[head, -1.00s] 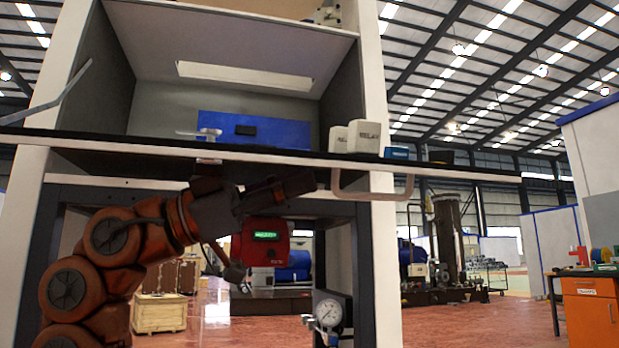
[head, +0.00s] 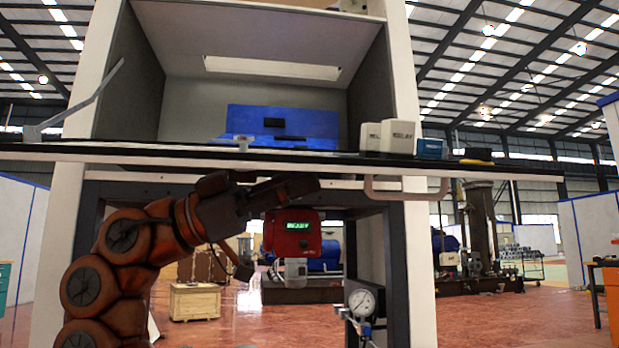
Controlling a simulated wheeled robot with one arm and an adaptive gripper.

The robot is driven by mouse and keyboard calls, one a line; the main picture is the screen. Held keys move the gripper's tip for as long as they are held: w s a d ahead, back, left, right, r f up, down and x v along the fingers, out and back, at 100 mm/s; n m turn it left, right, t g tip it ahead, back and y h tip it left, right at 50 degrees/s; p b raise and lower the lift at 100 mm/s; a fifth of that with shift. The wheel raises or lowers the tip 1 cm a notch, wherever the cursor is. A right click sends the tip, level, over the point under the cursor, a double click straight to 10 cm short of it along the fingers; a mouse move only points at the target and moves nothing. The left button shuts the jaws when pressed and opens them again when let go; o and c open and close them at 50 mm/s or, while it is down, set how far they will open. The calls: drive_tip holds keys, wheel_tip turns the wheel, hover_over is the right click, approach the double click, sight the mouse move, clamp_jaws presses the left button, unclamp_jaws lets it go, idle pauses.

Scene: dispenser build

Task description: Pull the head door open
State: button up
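A red box-shaped head (head: 291,243) with a green lit display reading "READY" hangs under the worktop in the frame of the bench. A grey-white part sits below its front. I cannot make out a separate door or its handle on it. My gripper (head: 298,187), dark and at the end of my orange arm, points right just under the worktop edge. The finger gap is not clear from this side, and nothing is seen held.
The worktop edge (head: 480,169) runs just above my gripper. A pale U-shaped handle (head: 405,198) hangs under it at right. White relay boxes (head: 397,137) and a blue panel (head: 283,121) stand on top. A pressure gauge (head: 361,302) sits low right. A wooden crate (head: 195,302) stands behind.

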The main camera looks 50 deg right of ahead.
drive_tip(key=shift+w+r+v, duration=0.1)
drive_tip(key=shift+v, duration=1.2)
drive_tip(key=shift+w+r+v, duration=0.1)
drive_tip(key=shift+w+v, duration=0.05)
drive_tip(key=shift+v, duration=1.15)
drive_tip(key=shift+d, duration=0.15)
